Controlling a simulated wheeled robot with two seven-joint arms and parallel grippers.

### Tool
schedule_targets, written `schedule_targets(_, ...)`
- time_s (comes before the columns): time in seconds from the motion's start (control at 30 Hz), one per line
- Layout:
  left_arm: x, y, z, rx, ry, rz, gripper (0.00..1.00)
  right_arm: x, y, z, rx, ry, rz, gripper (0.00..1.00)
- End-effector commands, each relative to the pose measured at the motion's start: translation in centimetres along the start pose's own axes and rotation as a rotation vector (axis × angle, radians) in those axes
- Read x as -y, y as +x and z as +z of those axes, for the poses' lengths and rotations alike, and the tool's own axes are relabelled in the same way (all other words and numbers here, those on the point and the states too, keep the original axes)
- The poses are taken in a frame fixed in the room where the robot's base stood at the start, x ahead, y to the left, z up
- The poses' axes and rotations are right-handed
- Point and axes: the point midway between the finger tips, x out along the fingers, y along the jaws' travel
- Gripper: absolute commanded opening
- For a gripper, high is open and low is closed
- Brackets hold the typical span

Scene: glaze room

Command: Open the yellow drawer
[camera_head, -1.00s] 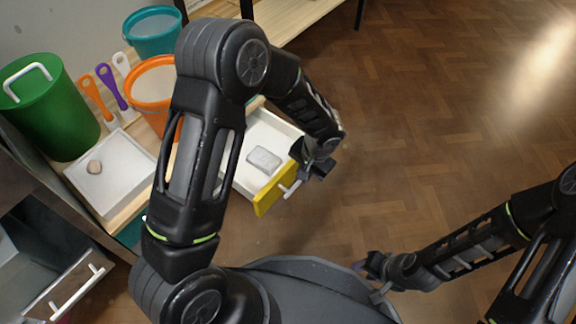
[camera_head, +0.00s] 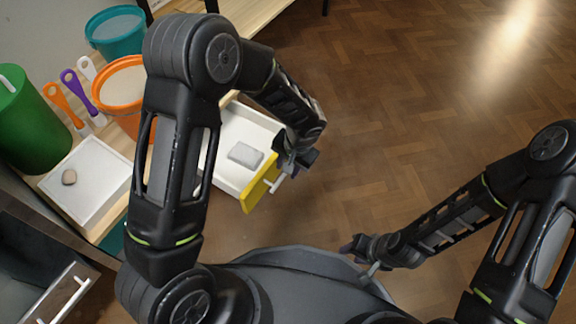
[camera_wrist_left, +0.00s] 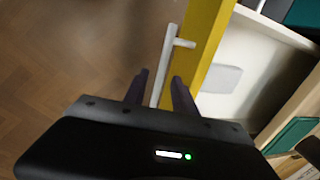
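The yellow drawer front (camera_head: 262,184) stands well out from the wooden unit, with its white tray open behind it and a grey-white block (camera_head: 245,155) inside. A pale bar handle (camera_head: 277,186) is on its outer face; the handle also shows in the left wrist view (camera_wrist_left: 164,72). My left gripper (camera_head: 302,163) is at the drawer front by the handle. In the left wrist view its dark fingers (camera_wrist_left: 159,90) are apart, with the lower end of the handle between them and gaps visible. My right gripper (camera_head: 358,254) is low over my base, away from the drawer; its fingers are unclear.
On the worktop are a green bin (camera_head: 28,125), a teal bucket (camera_head: 117,33), an orange bucket (camera_head: 121,84), orange and purple brushes and a white tray (camera_head: 92,185) holding a small lump. A grey drawer with a white handle (camera_head: 70,299) is at lower left. The wooden floor (camera_head: 420,110) at right is clear.

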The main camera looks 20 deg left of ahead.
Motion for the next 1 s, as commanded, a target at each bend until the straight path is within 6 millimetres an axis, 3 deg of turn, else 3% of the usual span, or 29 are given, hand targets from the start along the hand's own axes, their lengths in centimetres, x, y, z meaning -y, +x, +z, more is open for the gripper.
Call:
schedule_targets(0.23, 0.1, -1.2, 0.0, -0.001, 0.0, 0.0, 0.32, 0.2, -0.6, 0.0, 0.002, 0.0, 0.0, 0.36)
schedule_targets(0.63, 0.0, -7.3, 0.0, -0.001, 0.0, 0.0, 0.32, 1.0, -3.2, 0.2, 0.015, -0.002, 0.0, 0.36)
schedule_targets(1.0, 0.0, -7.8, 0.0, 0.0, 0.001, 0.0, 0.32, 1.0, -3.3, 0.3, 0.018, -0.002, 0.0, 0.36)
